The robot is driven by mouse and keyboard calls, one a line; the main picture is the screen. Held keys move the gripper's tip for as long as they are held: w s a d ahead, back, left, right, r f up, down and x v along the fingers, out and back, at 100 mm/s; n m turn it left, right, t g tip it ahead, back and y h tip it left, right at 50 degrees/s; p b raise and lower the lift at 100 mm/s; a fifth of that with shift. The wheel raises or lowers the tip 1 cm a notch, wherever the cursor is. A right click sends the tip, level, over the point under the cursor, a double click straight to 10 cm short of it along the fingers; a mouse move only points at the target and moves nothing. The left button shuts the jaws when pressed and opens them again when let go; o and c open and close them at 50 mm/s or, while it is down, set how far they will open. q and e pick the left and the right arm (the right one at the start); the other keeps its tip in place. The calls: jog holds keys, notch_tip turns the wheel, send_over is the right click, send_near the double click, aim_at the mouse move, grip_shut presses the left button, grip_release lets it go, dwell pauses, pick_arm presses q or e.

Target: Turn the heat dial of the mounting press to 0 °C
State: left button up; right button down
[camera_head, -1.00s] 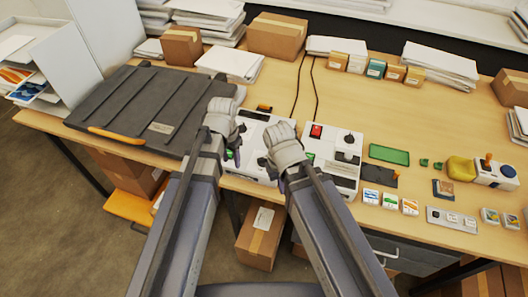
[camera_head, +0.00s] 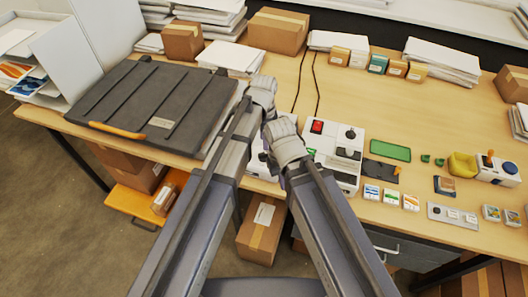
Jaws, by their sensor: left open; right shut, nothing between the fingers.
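The black mounting press (camera_head: 150,97) with an orange handle (camera_head: 117,130) lies at the left of the table. Beside it, a white control box (camera_head: 259,168) is mostly hidden under my arms; I cannot read any dial scale on it. A second white control box (camera_head: 345,168) to the right has a red switch (camera_head: 317,126) and black knobs (camera_head: 350,134). My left gripper (camera_head: 263,84) is open over the back of the first box. My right gripper (camera_head: 279,126) is shut and empty over that box's right side. I cannot tell whether either touches it.
Black cables (camera_head: 297,85) run back from the boxes. A green tray (camera_head: 390,151), a yellow object (camera_head: 462,165) and small cards (camera_head: 390,197) lie to the right. Cartons (camera_head: 277,32) and paper stacks (camera_head: 442,61) line the back. The table middle behind the boxes is clear.

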aim_at(264, 153)
pick_arm(q)
notch_tip(264, 153, down, 7)
jog(key=b, duration=0.6)
grip_shut()
dwell(0.4)
